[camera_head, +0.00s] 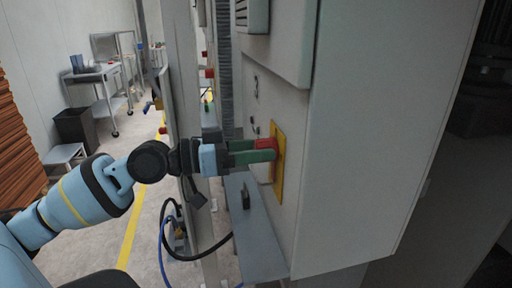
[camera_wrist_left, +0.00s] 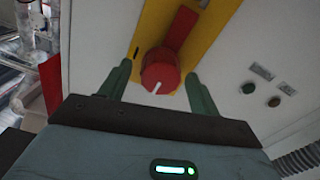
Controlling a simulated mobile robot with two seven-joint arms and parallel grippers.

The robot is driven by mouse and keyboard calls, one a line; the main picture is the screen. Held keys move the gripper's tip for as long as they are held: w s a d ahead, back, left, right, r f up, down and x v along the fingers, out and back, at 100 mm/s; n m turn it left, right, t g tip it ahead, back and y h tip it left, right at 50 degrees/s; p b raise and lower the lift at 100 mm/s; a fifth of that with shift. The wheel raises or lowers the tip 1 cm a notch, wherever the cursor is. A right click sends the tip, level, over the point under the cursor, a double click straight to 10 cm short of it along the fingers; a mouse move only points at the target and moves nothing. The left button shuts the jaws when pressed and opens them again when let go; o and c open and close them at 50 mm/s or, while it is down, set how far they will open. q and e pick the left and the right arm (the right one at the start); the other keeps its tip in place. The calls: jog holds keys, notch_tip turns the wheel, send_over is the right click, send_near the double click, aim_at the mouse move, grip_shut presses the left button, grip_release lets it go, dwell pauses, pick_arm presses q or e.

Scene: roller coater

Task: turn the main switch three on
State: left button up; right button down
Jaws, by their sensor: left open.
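The main switch is a red rotary knob (camera_wrist_left: 160,73) with a white mark, on a yellow plate (camera_wrist_left: 215,15) fixed to a grey cabinet. In the head view the red knob (camera_head: 266,144) and yellow plate (camera_head: 279,165) show edge-on on the cabinet's side. My left gripper (camera_wrist_left: 160,85) is open, with its green fingers on either side of the knob. I cannot tell whether they touch it. In the head view the left gripper (camera_head: 268,150) reaches the plate from the left and partly hides the knob. My right gripper is not in view.
The grey cabinet (camera_head: 360,130) fills the right. Two small buttons (camera_wrist_left: 261,94) sit beside the plate. A grey ledge (camera_head: 255,235) and a black cable (camera_head: 205,256) lie below my gripper. A cart (camera_head: 98,75) and a dark bin (camera_head: 77,128) stand back left.

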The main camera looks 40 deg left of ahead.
pick_arm(q)
jog(key=shift+w+d, duration=0.15)
jog(key=shift+w, duration=0.05)
jog(key=shift+c, duration=0.2)
jog(key=c, duration=0.9)
jog(key=shift+c, duration=0.2)
